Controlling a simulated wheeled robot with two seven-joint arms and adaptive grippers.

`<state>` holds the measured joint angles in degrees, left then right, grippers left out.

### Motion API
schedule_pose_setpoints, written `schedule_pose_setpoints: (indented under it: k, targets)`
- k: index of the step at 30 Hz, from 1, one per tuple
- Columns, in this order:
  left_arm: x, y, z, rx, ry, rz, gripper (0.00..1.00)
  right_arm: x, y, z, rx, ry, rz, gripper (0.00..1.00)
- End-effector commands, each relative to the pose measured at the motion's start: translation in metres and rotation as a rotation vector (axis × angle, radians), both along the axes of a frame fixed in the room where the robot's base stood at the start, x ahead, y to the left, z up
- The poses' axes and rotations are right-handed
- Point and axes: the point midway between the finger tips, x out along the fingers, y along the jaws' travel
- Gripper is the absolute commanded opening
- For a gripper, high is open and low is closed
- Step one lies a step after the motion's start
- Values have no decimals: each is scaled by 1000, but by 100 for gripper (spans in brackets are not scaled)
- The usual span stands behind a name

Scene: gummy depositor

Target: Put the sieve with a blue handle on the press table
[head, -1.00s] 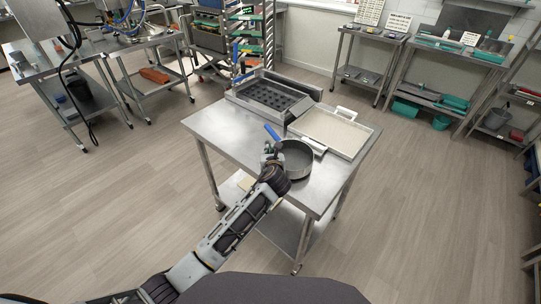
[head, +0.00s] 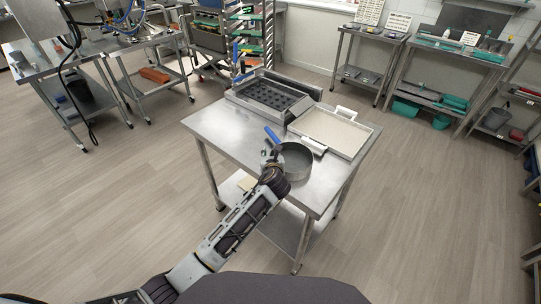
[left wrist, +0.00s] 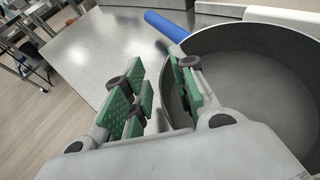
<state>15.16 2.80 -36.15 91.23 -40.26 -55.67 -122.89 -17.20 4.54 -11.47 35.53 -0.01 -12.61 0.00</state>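The sieve (head: 297,163) is a round grey pan with a blue handle (head: 273,135). It sits near the front edge of the steel table (head: 225,135), its handle pointing toward the back left. My left gripper (head: 270,155) is at the sieve's left side. In the left wrist view, the green-padded fingers of the left gripper (left wrist: 155,95) are apart, with the sieve wall between them; one finger is over the inside of the sieve (left wrist: 250,95). A gap shows between the left finger and the wall. The blue handle (left wrist: 166,26) lies just beyond the fingertips. My right gripper is not in view.
A tray of white powder (head: 333,130) lies right behind the sieve. A steel frame with a dark mould tray (head: 268,95) stands behind it on the same table. The table's left part is bare. Other benches and a rack (head: 250,40) stand farther back, with open floor between.

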Motion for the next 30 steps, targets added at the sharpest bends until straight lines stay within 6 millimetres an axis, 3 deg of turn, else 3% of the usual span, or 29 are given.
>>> schedule_pose_setpoints:
  k: [11,30]
  targets:
    - [-10,-1,6,0,-1,-1,27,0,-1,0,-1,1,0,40]
    - [-73,-10,32,0,-1,-1,27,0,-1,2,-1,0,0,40]
